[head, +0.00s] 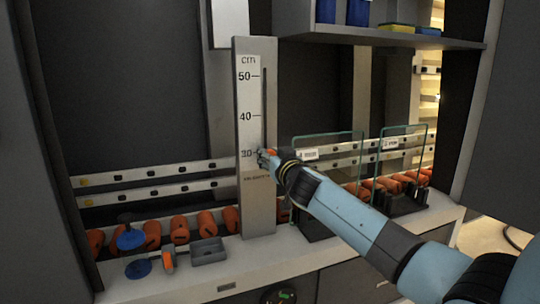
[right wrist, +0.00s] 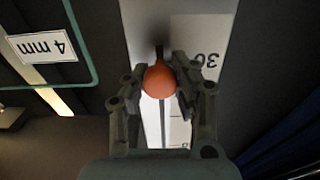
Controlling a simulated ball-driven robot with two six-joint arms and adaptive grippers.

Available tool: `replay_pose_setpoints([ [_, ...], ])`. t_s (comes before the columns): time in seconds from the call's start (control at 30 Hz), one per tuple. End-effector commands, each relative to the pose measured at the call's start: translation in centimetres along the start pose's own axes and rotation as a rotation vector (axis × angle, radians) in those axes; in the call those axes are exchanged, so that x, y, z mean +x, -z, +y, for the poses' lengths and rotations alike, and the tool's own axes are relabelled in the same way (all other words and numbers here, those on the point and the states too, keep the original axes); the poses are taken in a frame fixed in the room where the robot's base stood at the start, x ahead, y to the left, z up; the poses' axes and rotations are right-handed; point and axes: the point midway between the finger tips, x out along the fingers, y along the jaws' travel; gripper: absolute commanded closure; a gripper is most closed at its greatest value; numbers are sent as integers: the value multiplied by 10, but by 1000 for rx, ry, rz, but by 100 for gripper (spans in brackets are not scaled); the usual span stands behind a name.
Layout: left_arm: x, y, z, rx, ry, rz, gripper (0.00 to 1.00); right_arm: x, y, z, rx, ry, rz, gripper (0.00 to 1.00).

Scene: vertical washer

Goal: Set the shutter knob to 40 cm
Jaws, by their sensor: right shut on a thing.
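The shutter knob is an orange ball on the slotted front of an upright grey scale post (head: 257,205). In the head view the knob (head: 271,151) shows just above my right gripper (head: 265,158), level with about the 30 mark. The scale (head: 246,95) reads cm, with 50, 40 and 30 from top down; the 40 mark is well above the knob. In the right wrist view the knob (right wrist: 159,81) sits between the two fingers of my right gripper (right wrist: 160,84), which is shut on it. An upside-down 30 shows beside it. My left gripper is not in view.
Glass panes (head: 330,150) stand right of the post; one carries a 4 mm label (right wrist: 44,46) in the wrist view. A shelf (head: 390,38) with blue boxes hangs above.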

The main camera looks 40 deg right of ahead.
Motion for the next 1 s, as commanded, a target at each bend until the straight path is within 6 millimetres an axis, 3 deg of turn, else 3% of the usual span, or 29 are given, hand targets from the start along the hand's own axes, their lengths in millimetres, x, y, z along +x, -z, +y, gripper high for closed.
replay_pose_setpoints([
  [0.17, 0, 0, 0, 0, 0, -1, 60, 0, 0, 0, 0, 0, -1, 100],
  [0.27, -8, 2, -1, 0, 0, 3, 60, 0, 11, 0, 0, 0, 1, 100],
  [0.5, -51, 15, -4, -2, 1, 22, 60, 0, 71, 0, 3, 1, 4, 100],
  [0.63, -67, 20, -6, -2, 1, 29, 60, 0, 93, 0, 3, 1, 3, 100],
  [0.77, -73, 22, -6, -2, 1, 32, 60, 0, 101, 0, 3, 1, 0, 100],
  [1.0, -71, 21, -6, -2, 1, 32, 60, -1, 98, 0, 2, 1, -2, 100],
])
